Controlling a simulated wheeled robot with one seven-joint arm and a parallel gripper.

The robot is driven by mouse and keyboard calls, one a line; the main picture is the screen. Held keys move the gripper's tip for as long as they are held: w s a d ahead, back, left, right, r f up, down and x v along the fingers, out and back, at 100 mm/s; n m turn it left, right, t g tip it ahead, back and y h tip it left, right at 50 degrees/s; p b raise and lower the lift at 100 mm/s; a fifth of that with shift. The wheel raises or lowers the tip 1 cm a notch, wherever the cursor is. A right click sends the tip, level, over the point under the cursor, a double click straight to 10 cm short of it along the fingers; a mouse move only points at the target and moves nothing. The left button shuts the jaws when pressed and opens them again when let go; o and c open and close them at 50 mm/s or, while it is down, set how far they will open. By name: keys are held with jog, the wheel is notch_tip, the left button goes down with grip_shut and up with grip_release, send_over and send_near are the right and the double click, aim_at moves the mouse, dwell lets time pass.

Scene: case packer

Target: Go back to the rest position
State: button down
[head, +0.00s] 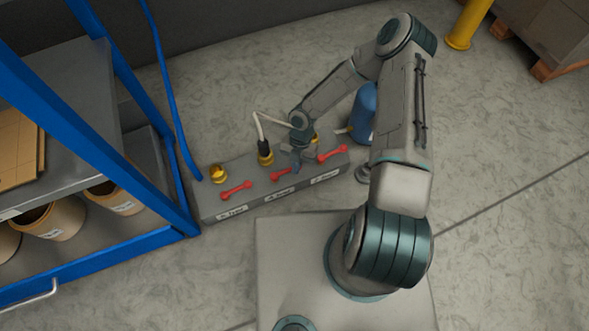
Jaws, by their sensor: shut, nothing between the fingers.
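My gripper (297,166) is shut and empty, pointing down just above the grey block (211,207), near the middle red handle (280,174). Whether it touches that handle I cannot tell. A left red handle (236,190) and a right red handle (333,153) also lie on the block. A black connector (264,149) with a pale hose (259,128) stands at the middle brass fitting (266,159). The left brass fitting (218,174) is bare. The right brass fitting (315,138) is partly hidden behind my arm. The labels on the block's front are too small to read.
A blue rack (135,250) with brown tubs (57,219) and a cardboard box (18,150) stands at the left. A blue cylinder (363,113) stands behind my arm. A yellow post (467,22) and a pallet (550,62) are at the back right. The right floor is clear.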

jog(key=v, duration=0.2)
jog(key=p+v, duration=0.1)
jog(key=v, duration=0.2)
jog(key=shift+a+r, duration=0.35)
jog(key=shift+r, duration=0.1)
jog(key=shift+w+p, duration=0.1)
jog(key=shift+p, duration=0.2)
